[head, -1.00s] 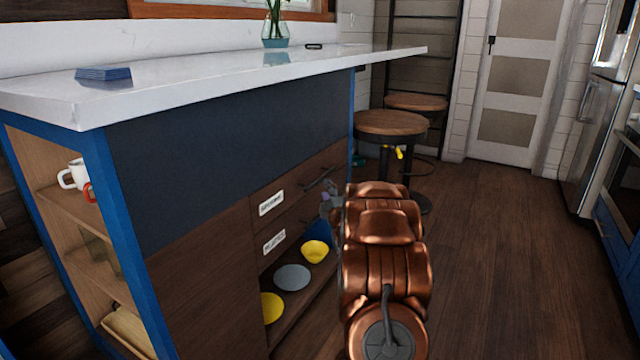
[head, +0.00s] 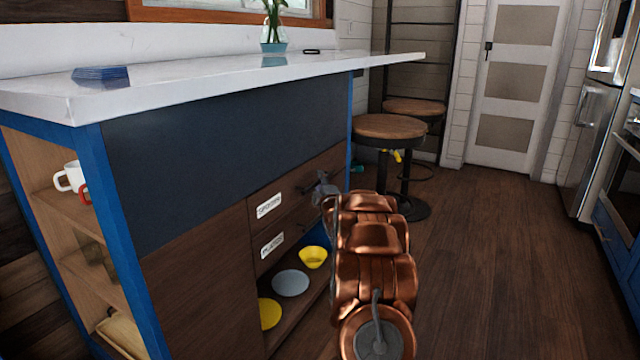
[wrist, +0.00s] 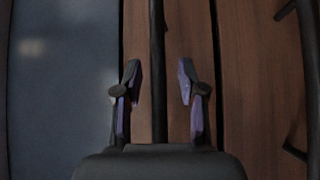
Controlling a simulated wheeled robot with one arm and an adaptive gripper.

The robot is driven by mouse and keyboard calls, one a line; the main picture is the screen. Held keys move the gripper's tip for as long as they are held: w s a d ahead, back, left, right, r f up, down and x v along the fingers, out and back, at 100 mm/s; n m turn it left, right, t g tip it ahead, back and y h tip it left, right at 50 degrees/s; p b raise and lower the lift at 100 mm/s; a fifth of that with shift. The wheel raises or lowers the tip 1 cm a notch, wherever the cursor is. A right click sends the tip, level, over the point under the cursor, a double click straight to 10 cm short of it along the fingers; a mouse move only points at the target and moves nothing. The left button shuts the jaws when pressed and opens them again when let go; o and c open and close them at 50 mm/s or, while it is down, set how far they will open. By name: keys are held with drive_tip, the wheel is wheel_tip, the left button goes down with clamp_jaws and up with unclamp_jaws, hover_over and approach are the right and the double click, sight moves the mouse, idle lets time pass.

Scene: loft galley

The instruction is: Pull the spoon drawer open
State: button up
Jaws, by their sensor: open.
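The spoon drawer (head: 295,190) is the upper of two brown drawers under the counter; its small white label (head: 268,205) seems to read "SPOONS". Its front looks flush with the cabinet. My gripper (head: 325,190) is at its dark bar handle, which it partly hides in the head view. In the wrist view my gripper (wrist: 158,72) is open. The handle (wrist: 157,35) runs between the two fingers, with a gap on each side. The drawer front (wrist: 185,30) lies behind it.
The lower labelled drawer (head: 292,234) is just below, its handle (wrist: 308,70) at the right of the wrist view. An open shelf beneath holds a yellow bowl (head: 313,257) and plates. Stools (head: 390,127) stand beyond; the floor (head: 480,270) at right is clear.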

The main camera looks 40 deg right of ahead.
clamp_jaws()
idle(0.3)
idle(0.4)
